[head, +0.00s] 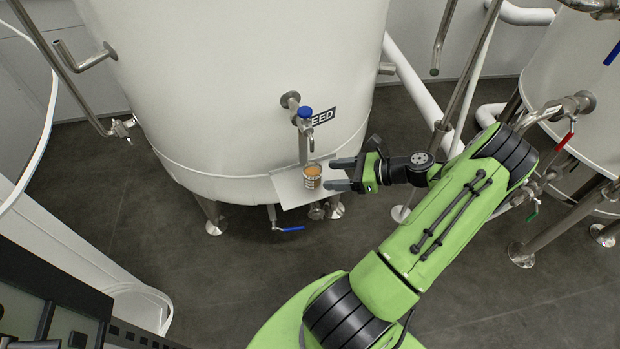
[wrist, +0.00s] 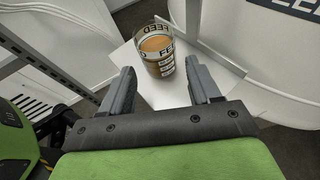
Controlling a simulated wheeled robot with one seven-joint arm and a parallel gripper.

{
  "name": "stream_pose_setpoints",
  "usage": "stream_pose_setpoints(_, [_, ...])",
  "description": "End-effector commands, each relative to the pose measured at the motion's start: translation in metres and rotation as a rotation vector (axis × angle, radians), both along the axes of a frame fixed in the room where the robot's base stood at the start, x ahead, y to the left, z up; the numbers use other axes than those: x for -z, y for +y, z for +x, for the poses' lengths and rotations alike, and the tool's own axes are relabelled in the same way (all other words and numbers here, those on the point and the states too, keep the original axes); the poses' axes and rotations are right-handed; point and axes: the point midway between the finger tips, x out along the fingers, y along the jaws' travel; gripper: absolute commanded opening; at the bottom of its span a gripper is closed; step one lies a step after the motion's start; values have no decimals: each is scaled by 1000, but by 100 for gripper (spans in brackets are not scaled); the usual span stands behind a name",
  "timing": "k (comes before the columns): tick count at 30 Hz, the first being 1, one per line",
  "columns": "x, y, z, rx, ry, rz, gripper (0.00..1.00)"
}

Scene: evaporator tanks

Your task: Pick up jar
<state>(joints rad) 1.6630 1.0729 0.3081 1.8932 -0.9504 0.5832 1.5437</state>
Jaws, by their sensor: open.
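The jar (head: 312,175) is a small clear vessel with amber-brown contents and a dark-and-white label. It stands upright on a white shelf (head: 290,192) in front of the tank marked FEED. In the wrist view the jar (wrist: 157,52) shows FEED lettering on its rim band and sits ahead of the fingers, roughly midway between their lines. My gripper (head: 338,174) is open, just right of the jar, with its fingers pointing at it. In the wrist view my gripper's two fingers (wrist: 161,88) are spread and nothing is between them.
The large white tank (head: 230,90) rises behind the shelf. A tap with a blue cap (head: 305,113) hangs above the jar, and a blue-handled valve (head: 288,228) is below the shelf. A metal post (wrist: 42,45) stands left in the wrist view. Dark floor (head: 180,260) is open in front.

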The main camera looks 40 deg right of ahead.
Motion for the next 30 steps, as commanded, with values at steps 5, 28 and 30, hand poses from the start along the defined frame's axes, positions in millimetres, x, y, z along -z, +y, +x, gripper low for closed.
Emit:
stream_pose_setpoints(5, [14, 16, 24, -2, 1, -1, 62])
stream_pose_setpoints(28, [26, 46, 69, -1, 1, -3, 34])
stream_pose_setpoints(30, [26, 46, 68, -1, 1, -3, 24])
